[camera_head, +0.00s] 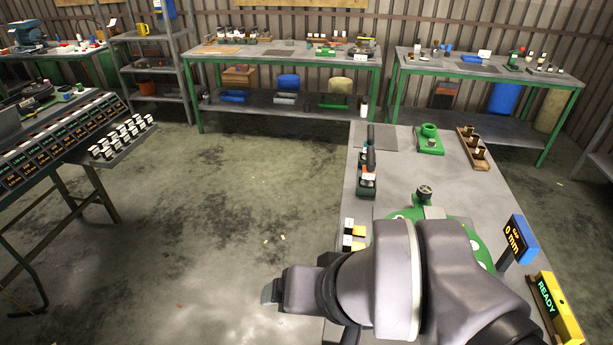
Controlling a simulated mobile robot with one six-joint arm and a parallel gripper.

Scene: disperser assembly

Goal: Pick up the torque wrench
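A dark, long-handled tool (371,150), which looks like the torque wrench, stands in a green holder (366,188) at the left side of the near workbench (398,172). It is small here, so its exact shape is unclear. My grey arm fills the lower middle of the view. Its end, with my gripper (270,292), points left past the bench's left edge, over the floor. The gripper is well nearer to the camera than the tool and apart from it. The fingers are seen edge-on, so their opening does not show.
A green fixture (429,139) and a brown block with several pegs (472,148) stand at the bench's far end. A "0 mm" display (515,240) and a yellow "READY" box (556,309) are at right. My arm partly hides a round green fixture (462,230). Open floor lies left.

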